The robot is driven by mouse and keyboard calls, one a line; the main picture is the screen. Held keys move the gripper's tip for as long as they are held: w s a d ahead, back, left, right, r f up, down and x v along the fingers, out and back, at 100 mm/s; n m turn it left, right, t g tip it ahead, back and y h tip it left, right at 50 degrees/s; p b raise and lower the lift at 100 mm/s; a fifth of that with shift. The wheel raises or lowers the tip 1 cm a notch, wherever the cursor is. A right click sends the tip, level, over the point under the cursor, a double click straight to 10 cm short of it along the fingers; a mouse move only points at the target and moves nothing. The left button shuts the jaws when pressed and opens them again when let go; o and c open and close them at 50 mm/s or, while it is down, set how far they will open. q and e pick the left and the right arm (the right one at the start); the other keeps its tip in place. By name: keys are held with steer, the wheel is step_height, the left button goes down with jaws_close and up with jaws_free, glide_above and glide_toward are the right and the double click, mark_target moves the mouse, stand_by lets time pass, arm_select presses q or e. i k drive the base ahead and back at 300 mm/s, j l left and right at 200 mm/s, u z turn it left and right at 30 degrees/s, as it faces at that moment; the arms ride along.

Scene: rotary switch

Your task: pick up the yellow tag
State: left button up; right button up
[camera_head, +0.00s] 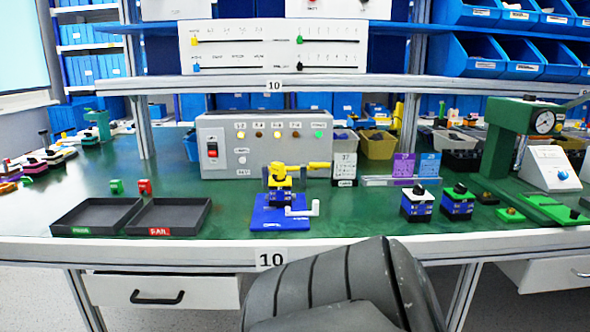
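I cannot make out a yellow tag for certain. A clear rack (388,181) right of the table's middle holds a purple tag (403,167) and a blue tag (429,165), both upright. The left part of the rack looks empty. A yellow clamp (280,182) with a yellow handle pointing right stands on a blue base plate (266,217) with a white crank. Neither gripper is in view. A dark grey link of my own arm fills the bottom middle, and its gripper end does not show.
A grey test box (262,165) with a red switch stands at the back. Two dark trays (97,229) (167,230) lie at left.

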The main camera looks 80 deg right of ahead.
mark_target(278, 168)
steer(key=z, duration=2.4)
steer(key=i+j+z, duration=0.25)
steer(key=z, duration=0.15)
steer(key=i+j+z, duration=0.15)
steer(key=j+z, duration=0.25)
steer(key=l, duration=0.1)
